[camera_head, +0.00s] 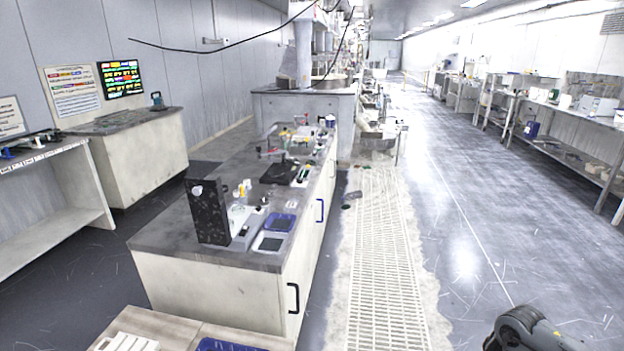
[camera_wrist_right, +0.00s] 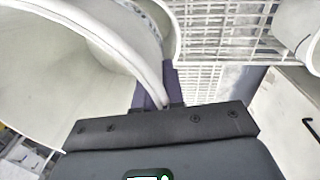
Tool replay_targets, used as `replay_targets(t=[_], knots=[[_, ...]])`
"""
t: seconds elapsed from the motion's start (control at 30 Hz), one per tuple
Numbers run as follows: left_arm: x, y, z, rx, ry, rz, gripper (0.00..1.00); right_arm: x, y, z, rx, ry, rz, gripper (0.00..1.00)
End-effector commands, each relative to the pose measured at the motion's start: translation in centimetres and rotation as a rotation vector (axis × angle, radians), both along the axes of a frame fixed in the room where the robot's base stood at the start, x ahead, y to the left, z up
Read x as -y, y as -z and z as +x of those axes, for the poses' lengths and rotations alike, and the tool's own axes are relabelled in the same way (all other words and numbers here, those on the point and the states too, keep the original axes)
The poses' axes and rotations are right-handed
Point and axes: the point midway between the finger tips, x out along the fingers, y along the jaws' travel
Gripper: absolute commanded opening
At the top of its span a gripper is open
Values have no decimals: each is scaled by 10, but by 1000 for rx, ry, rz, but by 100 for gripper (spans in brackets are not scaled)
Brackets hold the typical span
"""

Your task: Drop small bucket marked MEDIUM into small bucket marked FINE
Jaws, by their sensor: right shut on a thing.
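In the right wrist view, a large pale bucket (camera_wrist_right: 60,80) fills the upper left, tilted towards the camera. My right gripper (camera_wrist_right: 160,90) is shut on its thick white rim. A second pale rounded rim (camera_wrist_right: 170,25) shows just behind the held bucket; I cannot tell whether they touch. Another whitish rounded container (camera_wrist_right: 299,28) is partly in view at the upper right. No MEDIUM or FINE mark is readable, so I cannot tell which bucket is which. The head view shows only part of my right arm at the lower right. My left gripper is in neither view.
A white floor grating (camera_head: 378,270) runs along the aisle beside a dark-topped counter (camera_head: 165,235) with instruments on it. A blue tray (camera_head: 230,345) shows at the bottom edge. Shelved benches (camera_head: 570,150) line the right wall. The grey floor (camera_head: 480,220) between is open.

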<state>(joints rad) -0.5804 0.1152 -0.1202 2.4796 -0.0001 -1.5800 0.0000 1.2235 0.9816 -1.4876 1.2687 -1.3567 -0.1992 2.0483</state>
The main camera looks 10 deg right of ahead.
Motion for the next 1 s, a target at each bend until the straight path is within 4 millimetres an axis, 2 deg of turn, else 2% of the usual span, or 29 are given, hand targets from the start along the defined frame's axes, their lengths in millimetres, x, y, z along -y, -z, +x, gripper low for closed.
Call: replay_targets(t=[0.13,0.2,0.33,0.37,0.73,0.87,1.0], knots=[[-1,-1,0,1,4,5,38,0,-1,0,1,0,0,0],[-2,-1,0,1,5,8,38,0,-1,0,1,0,0,16],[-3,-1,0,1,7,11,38,0,-1,0,0,0,0,35],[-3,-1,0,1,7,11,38,0,-1,0,0,0,0,38],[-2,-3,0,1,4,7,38,0,-5,0,0,0,0,38],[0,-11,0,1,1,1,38,-1,-19,0,0,-1,1,38],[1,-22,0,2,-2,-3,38,-3,-42,1,1,-1,1,38]])
